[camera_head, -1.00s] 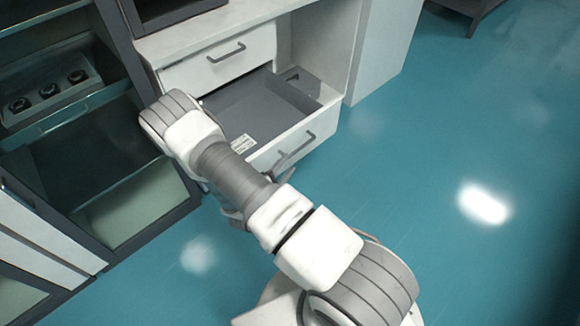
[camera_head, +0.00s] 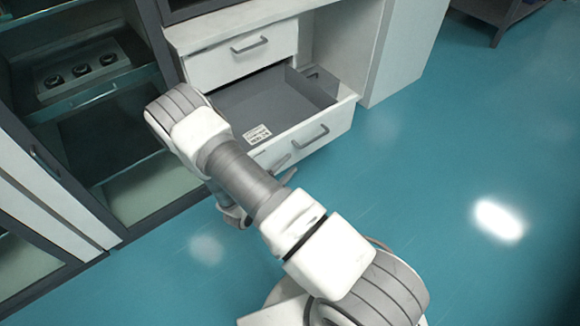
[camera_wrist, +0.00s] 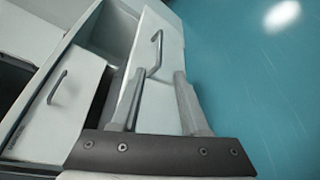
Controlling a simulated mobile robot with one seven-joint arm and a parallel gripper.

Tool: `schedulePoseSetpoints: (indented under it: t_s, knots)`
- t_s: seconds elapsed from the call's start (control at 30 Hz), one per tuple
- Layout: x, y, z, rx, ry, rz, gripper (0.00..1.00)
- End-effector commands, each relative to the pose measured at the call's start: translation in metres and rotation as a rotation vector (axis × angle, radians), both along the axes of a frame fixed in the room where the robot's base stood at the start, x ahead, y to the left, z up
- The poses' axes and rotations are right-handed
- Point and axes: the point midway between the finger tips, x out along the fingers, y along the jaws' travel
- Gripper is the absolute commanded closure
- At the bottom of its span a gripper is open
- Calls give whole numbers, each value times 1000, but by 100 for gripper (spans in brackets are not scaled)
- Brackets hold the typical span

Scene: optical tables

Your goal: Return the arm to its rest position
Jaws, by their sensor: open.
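My gripper (camera_wrist: 157,103) is open and empty in the wrist view, with its two fingers apart. The open lower drawer's white front with its handle (camera_wrist: 155,53) lies beyond the fingertips, and the fingers are not around the handle. In the head view my arm reaches across the middle, and my gripper is mostly hidden behind it. The open drawer (camera_head: 285,105) is grey inside and pulled out, with a small printed label (camera_head: 257,134) in it. Its handle (camera_head: 310,137) is free.
A shut upper drawer (camera_head: 240,55) sits above the open one. A glass-door cabinet (camera_head: 110,120) with several round dark items in a grey holder (camera_head: 80,75) stands at left. Blue floor (camera_head: 430,170) is clear at right. A dark table (camera_head: 498,12) stands far back.

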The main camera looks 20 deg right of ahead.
Motion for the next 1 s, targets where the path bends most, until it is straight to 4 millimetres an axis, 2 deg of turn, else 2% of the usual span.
schedulePoseSetpoints:
  t_s: [0.67, 0.77, 0.87, 1.0]
  knots:
    - [1, 1, 2, 1, -3, -5, 55]
    - [2, -2, 15, 8, -14, -40, 55]
    - [2, -9, 41, 25, -30, -113, 55]
    - [-6, -22, 89, 71, -53, -258, 55]
